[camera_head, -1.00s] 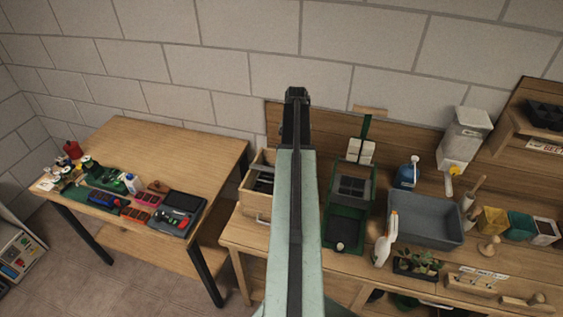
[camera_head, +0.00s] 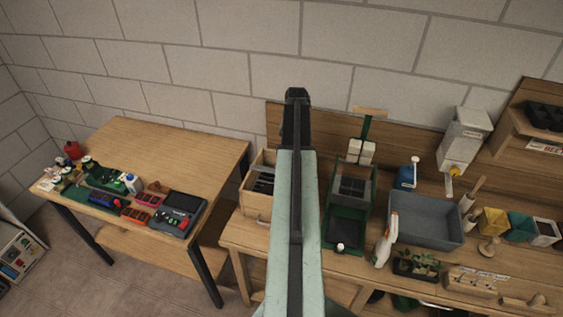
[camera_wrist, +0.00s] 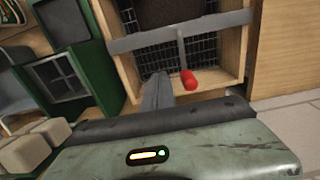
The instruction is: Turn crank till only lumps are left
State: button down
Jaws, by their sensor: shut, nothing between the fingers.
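In the wrist view, a wooden box (camera_wrist: 250,50) with a dark wire mesh (camera_wrist: 205,52) inside has a grey bar (camera_wrist: 215,28) across it. A grey crank arm (camera_wrist: 181,50) runs from the bar down to a red knob (camera_wrist: 188,80). My gripper (camera_wrist: 159,76) is shut and empty, its tips over the box's near edge, just left of the knob. I cannot tell if they touch it. The knob and any lumps cannot be made out there.
A green stand (camera_head: 371,200) with pale blocks (camera_head: 360,151) stands right of the box. Farther right are a grey tub (camera_head: 426,243), a blue bottle (camera_head: 407,175) and a white-and-orange bottle (camera_head: 385,247). A table (camera_head: 160,145) with small items stands at left.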

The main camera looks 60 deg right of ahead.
dwell(0.5)
notch_tip(320, 180, down, 3)
jog(key=b, duration=0.3)
jog(key=shift+f, duration=0.2)
dwell(0.3)
